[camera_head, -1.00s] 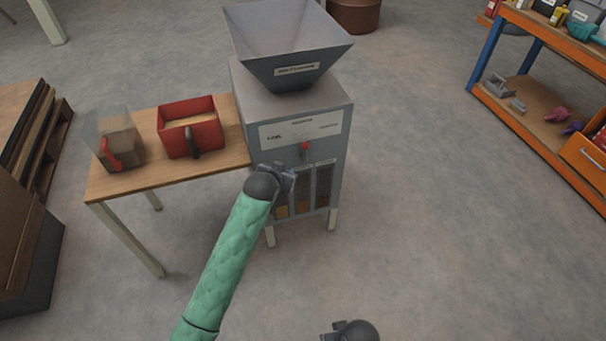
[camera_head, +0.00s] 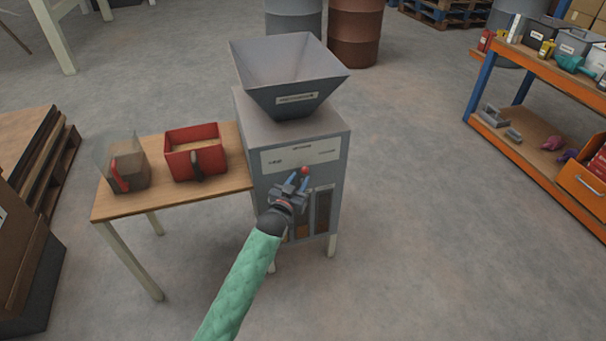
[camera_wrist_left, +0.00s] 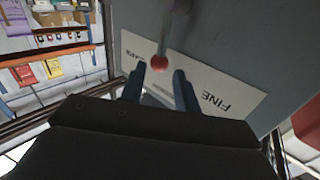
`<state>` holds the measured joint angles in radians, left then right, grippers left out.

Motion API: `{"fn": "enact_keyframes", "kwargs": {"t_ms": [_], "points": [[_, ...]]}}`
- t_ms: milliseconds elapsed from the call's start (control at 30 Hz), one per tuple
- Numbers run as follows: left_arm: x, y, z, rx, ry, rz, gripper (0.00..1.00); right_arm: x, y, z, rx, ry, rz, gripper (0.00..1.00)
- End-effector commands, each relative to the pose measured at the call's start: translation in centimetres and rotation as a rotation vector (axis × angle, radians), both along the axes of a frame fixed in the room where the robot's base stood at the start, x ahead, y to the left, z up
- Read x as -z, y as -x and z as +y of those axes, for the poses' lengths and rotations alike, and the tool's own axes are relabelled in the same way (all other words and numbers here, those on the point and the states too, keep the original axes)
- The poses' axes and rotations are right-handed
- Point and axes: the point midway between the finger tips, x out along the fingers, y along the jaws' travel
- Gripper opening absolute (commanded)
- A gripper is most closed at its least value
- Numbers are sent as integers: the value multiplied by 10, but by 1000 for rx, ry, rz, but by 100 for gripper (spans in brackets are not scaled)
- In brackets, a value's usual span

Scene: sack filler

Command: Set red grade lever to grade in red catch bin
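The red knob of the grade lever (camera_head: 304,171) is on the front of the grey sack filler (camera_head: 255,115), below its white label panel. It also shows in the left wrist view (camera_wrist_left: 159,62), at the end of a grey stem. My left gripper (camera_head: 297,181) is open at the lever, its blue-grey fingers pointing at the knob. In the left wrist view the knob lies between and just beyond the fingertips. The red catch bin (camera_head: 207,161) stands on the wooden side table, with tan material inside. My right gripper is not in view.
A clear bin with a red handle (camera_head: 120,178) stands left of the red bin on the table (camera_head: 150,200). Pallets and boxes are at the left. An orange and blue shelf (camera_head: 530,150) is at the right. The floor before the machine is clear.

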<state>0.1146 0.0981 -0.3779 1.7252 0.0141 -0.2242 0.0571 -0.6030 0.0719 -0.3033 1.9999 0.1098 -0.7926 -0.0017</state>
Motion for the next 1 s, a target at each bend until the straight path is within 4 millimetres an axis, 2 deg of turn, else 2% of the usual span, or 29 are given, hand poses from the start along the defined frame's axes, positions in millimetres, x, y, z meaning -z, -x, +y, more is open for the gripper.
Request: {"fn": "enact_keyframes", "kwargs": {"t_ms": [100, 300, 667, 833, 1000], "points": [[-1, -16, -7, 0, 0, -1, 31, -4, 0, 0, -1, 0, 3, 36], [0, -32, -13, 0, 0, 0, 31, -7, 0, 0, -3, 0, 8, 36], [0, -36, -15, 0, 0, 1, 31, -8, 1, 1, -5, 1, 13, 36], [0, -36, -15, 0, 0, 1, 0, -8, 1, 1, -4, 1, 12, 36], [0, -36, -14, 0, 1, 0, 0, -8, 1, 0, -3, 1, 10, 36]]}}
